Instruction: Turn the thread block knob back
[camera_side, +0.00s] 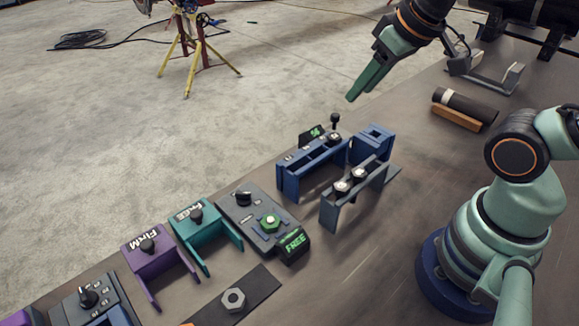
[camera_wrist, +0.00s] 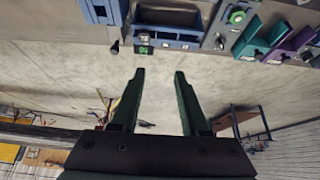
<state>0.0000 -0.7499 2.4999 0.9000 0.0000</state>
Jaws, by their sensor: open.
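My gripper (camera_side: 362,86) hangs in the air at the upper middle of the side view, beyond the blue fixture. In the wrist view my gripper (camera_wrist: 160,73) has its two green fingers apart, with nothing between them. A dark grey block (camera_side: 236,221) on the table has a black knob (camera_side: 243,198), a green hex nut (camera_side: 269,221) and a small display (camera_side: 292,245) reading FREE. No label clearly names this the thread block. The block (camera_wrist: 237,30) also shows at the upper right of the wrist view. My gripper is well away from the knob.
A blue fixture (camera_side: 289,181) with black-topped knobs and a grey bracket (camera_side: 328,214) stand nearest my gripper. Teal (camera_side: 186,232) and purple (camera_side: 137,263) brackets stand left of the block. A loose nut (camera_side: 233,298) lies on a dark mat. The air around my gripper is clear.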

